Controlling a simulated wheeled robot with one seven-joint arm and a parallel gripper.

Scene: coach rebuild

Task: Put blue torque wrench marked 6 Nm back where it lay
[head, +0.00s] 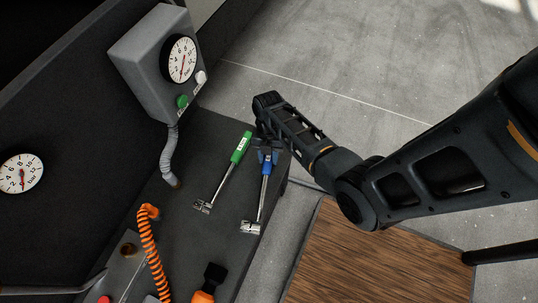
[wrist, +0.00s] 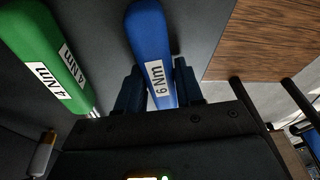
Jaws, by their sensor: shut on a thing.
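The blue torque wrench (head: 264,190) is at the right edge of the dark bench top, its metal head toward the bottom of the head view. In the wrist view its blue handle (wrist: 150,40) carries a white label reading 6 Nm. My gripper (wrist: 158,92) is shut on this handle, one finger on each side. In the head view my gripper (head: 268,156) comes down over the handle's upper end. Whether the wrench touches the bench I cannot tell. A green torque wrench (head: 239,150) lies to its left; its label reads 4 Nm in the wrist view (wrist: 45,55).
A grey gauge box (head: 140,60) with a hose (head: 169,155) stands at the bench's far left. An orange coiled cable (head: 150,245) and an orange-and-black tool (head: 208,285) are nearer. A wooden surface (head: 370,260) lies to the right of the bench (head: 195,235).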

